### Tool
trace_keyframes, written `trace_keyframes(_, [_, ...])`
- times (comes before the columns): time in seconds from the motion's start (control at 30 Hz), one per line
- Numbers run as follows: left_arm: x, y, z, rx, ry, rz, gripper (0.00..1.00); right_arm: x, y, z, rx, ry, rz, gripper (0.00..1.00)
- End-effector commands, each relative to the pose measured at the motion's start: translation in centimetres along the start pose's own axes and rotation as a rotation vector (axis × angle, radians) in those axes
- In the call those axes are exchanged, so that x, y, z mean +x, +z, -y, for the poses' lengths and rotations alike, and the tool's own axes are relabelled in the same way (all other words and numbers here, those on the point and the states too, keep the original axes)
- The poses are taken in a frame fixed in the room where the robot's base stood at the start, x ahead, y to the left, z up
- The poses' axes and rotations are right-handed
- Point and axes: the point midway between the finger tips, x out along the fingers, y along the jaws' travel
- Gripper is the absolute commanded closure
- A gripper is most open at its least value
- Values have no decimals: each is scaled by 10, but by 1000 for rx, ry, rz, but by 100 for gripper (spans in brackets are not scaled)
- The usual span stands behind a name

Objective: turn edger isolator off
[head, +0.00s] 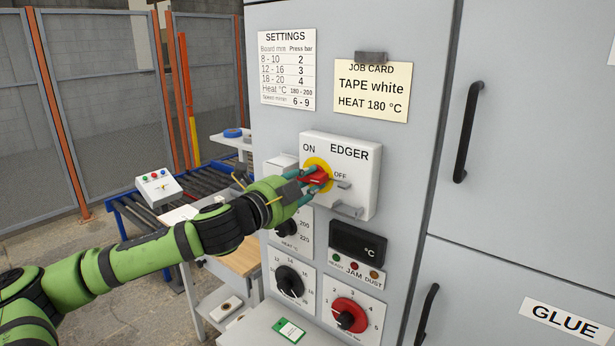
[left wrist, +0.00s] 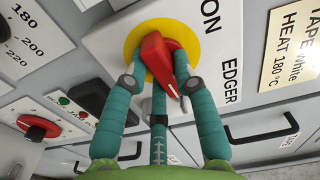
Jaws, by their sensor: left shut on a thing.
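The edger isolator is a white box (head: 357,190) lettered EDGER, with ON at its upper left and OFF at its right. Its red handle (head: 317,177) sits on a yellow disc (head: 318,163). In the left wrist view the red handle (left wrist: 158,58) stands across the yellow disc (left wrist: 134,40), its narrow end pointing down the picture, the panel's right-hand side. My left gripper (head: 312,183) is shut on the handle; its teal fingers (left wrist: 157,88) lie around it. The fingers partly cover the handle, so its exact angle is hard to tell. My right gripper is not in view.
Below the isolator are a dark °C display (head: 358,242), a black knob (head: 290,281) and a red knob (head: 347,314). A metal hasp (head: 346,210) sticks out at the box's lower edge. Left of the cabinet stand a roller conveyor (head: 130,217) and a button box (head: 158,188).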

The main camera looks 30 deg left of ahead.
Motion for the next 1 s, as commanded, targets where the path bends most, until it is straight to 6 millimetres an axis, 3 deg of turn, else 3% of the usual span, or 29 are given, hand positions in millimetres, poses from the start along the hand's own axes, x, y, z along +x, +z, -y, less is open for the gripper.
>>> trace_keyframes(0.77, [0,0,0,106,-1,-1,100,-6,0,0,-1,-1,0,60])
trace_keyframes(0.8, [0,0,0,105,-1,-1,65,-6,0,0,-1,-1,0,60])
trace_keyframes(0.83, [0,0,0,105,-1,-1,53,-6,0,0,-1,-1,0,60])
trace_keyframes(0.87, [0,0,0,105,0,-1,48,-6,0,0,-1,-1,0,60])
trace_keyframes(1.0, [0,0,0,104,0,0,48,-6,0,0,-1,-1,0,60])
